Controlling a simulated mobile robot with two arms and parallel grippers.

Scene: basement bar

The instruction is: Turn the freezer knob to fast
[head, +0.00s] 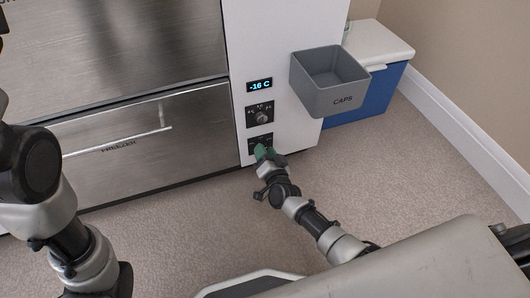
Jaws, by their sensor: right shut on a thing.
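A white control panel (238,32) stands beside the steel drawers. A small display (259,86) on it reads -16 C. Below the display is a dark dial plate with a grey upper knob (262,117). Below that is a second dark plate (252,141), mostly covered by my right gripper (263,154). My right gripper has greenish fingertips and is shut on the lower knob, which it hides. The markings on both plates are too small to read. My left arm shows at the left, but its gripper is not in view.
The lower steel drawer (190,150) is labelled FREEZER and has a bar handle. A grey bin (330,100) marked CAPS juts from the panel's right side. A blue cooler with a white lid (378,45) stands behind it. The carpet (430,140) at right is clear.

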